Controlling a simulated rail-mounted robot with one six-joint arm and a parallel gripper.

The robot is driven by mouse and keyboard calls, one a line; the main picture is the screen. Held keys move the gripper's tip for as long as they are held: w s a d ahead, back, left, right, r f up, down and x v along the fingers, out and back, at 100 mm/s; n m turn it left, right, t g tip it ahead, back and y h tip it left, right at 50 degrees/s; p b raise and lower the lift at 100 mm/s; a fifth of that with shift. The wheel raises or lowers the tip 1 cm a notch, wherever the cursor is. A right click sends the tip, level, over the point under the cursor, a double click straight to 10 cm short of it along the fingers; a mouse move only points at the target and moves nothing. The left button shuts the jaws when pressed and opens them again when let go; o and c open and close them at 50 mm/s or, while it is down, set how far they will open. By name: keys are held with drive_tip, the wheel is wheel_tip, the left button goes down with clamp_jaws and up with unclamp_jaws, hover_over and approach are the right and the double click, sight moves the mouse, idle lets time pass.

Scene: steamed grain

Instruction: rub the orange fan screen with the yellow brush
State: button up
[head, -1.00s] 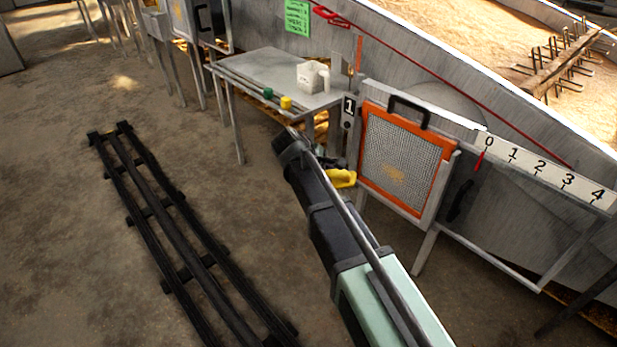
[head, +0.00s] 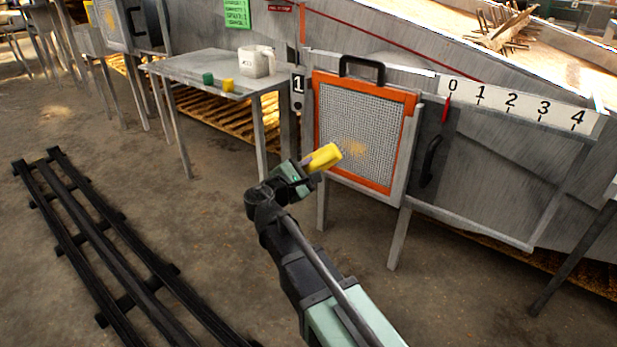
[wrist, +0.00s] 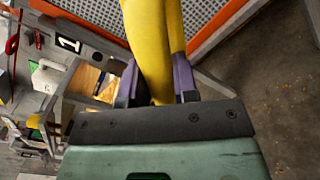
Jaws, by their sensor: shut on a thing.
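The orange-framed fan screen (head: 358,135) stands upright on the grey vat wall, with a grey mesh and a tan grain patch low in its middle. My gripper (head: 306,166) is in front of the screen's lower left side. It is shut on the yellow brush (head: 324,157), which points right toward the screen. In the wrist view the yellow brush (wrist: 152,45) rises between the two purple fingers (wrist: 158,85), and the orange frame and mesh (wrist: 208,18) lie behind it. I cannot tell whether the brush touches the screen; its bristles are not clear.
A small table (head: 205,70) at the left holds a white jug (head: 257,61), a green block (head: 208,79) and a yellow block (head: 228,85). A numbered scale (head: 515,103) with a red pointer is right of the screen. Black rails (head: 110,250) lie on the floor at left.

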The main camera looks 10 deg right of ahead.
drive_tip(key=shift+x, duration=2.95)
drive_tip(key=shift+x, duration=0.85)
drive_tip(key=shift+s+d, duration=0.6)
drive_tip(key=shift+s, duration=0.2)
drive_tip(key=shift+s+d, duration=0.6)
drive_tip(key=shift+s, duration=0.2)
drive_tip(key=s+d, duration=0.3)
drive_tip(key=shift+s, duration=0.1)
